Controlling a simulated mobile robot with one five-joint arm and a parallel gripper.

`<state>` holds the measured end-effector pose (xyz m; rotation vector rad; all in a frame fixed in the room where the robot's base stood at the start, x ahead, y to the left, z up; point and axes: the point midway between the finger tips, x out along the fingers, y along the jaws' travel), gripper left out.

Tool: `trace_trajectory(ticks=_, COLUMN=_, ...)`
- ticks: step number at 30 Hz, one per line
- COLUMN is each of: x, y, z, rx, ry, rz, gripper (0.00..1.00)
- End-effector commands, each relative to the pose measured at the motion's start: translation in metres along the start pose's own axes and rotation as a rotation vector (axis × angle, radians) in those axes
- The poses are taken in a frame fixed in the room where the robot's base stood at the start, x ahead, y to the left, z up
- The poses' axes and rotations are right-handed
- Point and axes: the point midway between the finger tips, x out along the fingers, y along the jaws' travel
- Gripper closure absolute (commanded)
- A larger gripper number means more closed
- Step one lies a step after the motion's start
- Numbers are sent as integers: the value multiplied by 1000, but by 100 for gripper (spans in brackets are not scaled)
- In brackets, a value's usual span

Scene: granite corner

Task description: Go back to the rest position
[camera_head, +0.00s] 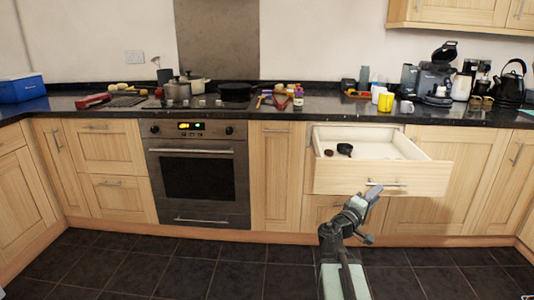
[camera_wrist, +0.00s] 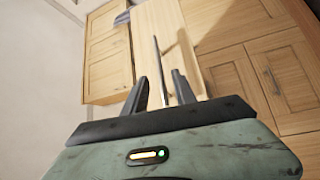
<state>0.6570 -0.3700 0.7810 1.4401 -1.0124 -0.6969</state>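My gripper (camera_head: 370,195) is in front of the pulled-out drawer (camera_head: 350,178), close to its bar handle (camera_head: 395,184). In the wrist view my gripper's two dark fingers (camera_wrist: 161,92) stand apart, so it is open. The handle (camera_wrist: 160,68) shows in the gap between the fingers, and I cannot tell whether either finger touches it. The drawer is open below the counter. A small black round thing (camera_head: 344,149) and a small brown one (camera_head: 328,153) lie inside it.
The oven (camera_head: 199,175) is left of the drawer. The dark tiled floor (camera_head: 190,265) is clear.

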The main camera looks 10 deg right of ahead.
Motion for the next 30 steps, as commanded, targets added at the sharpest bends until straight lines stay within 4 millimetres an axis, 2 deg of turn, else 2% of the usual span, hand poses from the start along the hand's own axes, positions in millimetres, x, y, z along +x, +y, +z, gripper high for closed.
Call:
trace_trajectory(ticks=5, x=-31, y=-4, z=-45, rx=18, ry=75, rz=-19, gripper=68)
trace_trajectory(ticks=7, x=-51, y=-22, z=-64, rx=91, ry=84, rz=-99, gripper=68)
trace_trajectory(ticks=11, x=-85, y=-66, z=-71, rx=225, ry=10, rz=-291, gripper=68)
trace_trajectory(ticks=14, x=-119, y=-106, z=-73, rx=304, ry=-74, rz=-470, gripper=68)
trace_trajectory(ticks=17, x=-167, y=-151, z=-73, rx=360, ry=-177, rz=-691, gripper=68)
trace_trajectory(ticks=18, x=-189, y=-167, z=-73, rx=373, ry=-218, rz=-783, gripper=68)
trace_trajectory(ticks=21, x=-243, y=-200, z=-72, rx=383, ry=-311, rz=-1001, gripper=68)
trace_trajectory(ticks=25, x=-307, y=-224, z=-70, rx=367, ry=-409, rz=-1256, gripper=68)
trace_trajectory(ticks=30, x=-385, y=-231, z=-66, rx=301, ry=-504, rz=-1573, gripper=68)
